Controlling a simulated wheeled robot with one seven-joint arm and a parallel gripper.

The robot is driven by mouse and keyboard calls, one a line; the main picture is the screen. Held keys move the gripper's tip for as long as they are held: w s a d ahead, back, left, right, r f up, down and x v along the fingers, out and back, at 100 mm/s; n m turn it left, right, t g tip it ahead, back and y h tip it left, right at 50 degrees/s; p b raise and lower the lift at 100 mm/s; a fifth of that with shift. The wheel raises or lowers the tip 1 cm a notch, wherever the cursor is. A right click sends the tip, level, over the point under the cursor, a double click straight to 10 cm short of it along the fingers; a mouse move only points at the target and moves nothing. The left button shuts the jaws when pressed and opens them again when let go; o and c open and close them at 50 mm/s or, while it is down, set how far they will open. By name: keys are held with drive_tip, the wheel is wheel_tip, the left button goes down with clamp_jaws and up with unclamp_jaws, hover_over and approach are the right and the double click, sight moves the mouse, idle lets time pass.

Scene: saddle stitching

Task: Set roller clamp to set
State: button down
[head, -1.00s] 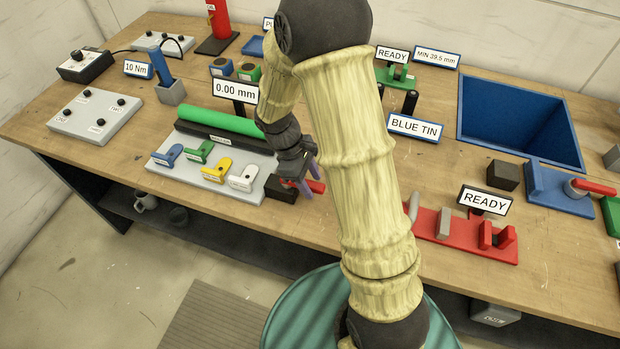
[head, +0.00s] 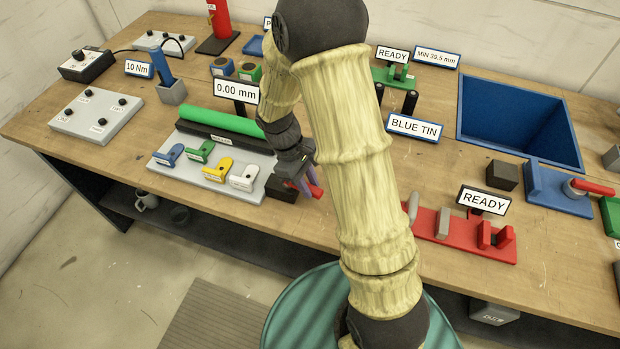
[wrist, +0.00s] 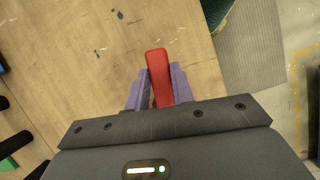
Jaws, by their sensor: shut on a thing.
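The green roller (head: 220,120) lies along the back of that plate. My gripper (head: 306,184) is at the lever with its purple fingers shut on it. In the wrist view the red lever (wrist: 157,62) stands between the two fingers of my gripper (wrist: 158,88), its end sticking out past them. The lever's pivot is hidden behind my gripper. I cannot read any set mark on the clamp.
Blue, green, yellow and white tabs (head: 217,169) stand on the plate left of the clamp. A sign (head: 236,91) behind reads 0.00 mm. A red fixture (head: 463,236) with a READY sign (head: 483,200) is to the right. The table's front edge is close by.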

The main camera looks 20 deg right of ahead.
drive_tip(key=a+m+y+p, duration=0.3)
drive_tip(key=a+m+y, duration=0.2)
drive_tip(key=m, duration=1.1)
drive_tip(key=shift+a+y+p, duration=0.35)
drive_tip(key=shift+a+y, duration=0.05)
drive_tip(key=shift+a, duration=1.1)
drive_tip(key=shift+s+r, duration=0.1)
drive_tip(key=c, duration=1.2)
unclamp_jaws()
drive_tip(key=b+v, duration=0.2)
drive_tip(key=v, duration=1.5)
drive_tip(key=shift+d, duration=0.1)
